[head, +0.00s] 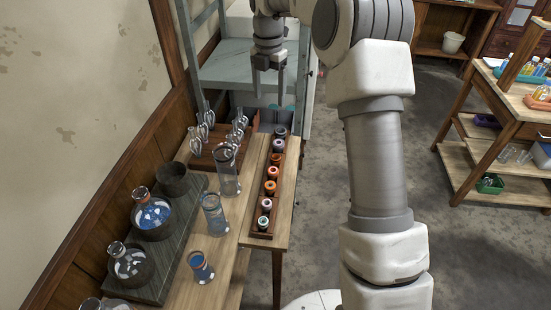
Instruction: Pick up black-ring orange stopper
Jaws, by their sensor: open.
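A narrow wooden rack (261,234) on the right side of the bench holds a row of several stoppers. Three in the middle look orange: an upper one (276,159), a middle one (272,172) and a lower one (269,187). Their ring colours are too small to tell, so I cannot say which has the black ring. My gripper (269,88) is open and empty, pointing down. In the picture it is above the far end of the rack, apart from the stoppers.
Left of the rack stand a tall glass cylinder (227,172), a beaker with blue liquid (214,214) and a smaller beaker (200,268). Round flasks (151,212) sit in dark holders farther left. Glassware stands in a wooden rack (203,160) behind. Bare floor lies right of the bench.

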